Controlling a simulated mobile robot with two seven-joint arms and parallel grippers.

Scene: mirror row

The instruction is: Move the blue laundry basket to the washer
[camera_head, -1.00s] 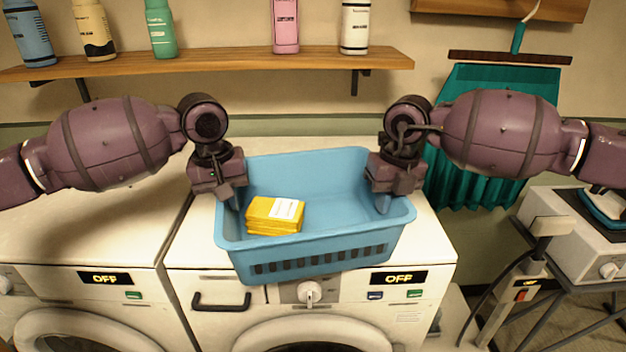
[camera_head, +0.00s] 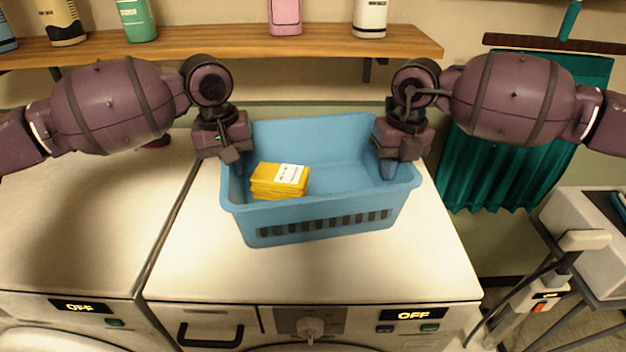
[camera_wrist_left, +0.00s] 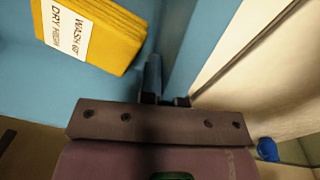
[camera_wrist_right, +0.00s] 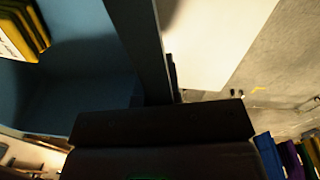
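The blue laundry basket (camera_head: 320,219) is upright over the top of the right-hand washer (camera_head: 300,268). I cannot tell whether its base rests on the washer or hangs just above. A stack of yellow packets (camera_head: 279,181) with a white label lies inside it. My left gripper (camera_head: 238,165) is shut on the basket's left wall, with a finger against the wall in the left wrist view (camera_wrist_left: 152,80). My right gripper (camera_head: 388,163) is shut on the right wall, which also shows in the right wrist view (camera_wrist_right: 150,50). The fingertips are mostly hidden.
A second white machine (camera_head: 70,230) stands close on the left. A wooden shelf (camera_head: 220,42) with several bottles runs along the wall behind. A teal cloth (camera_head: 520,140) hangs at the right. A grey-white device (camera_head: 600,230) stands on a frame at the right. Bare washer top lies before the basket.

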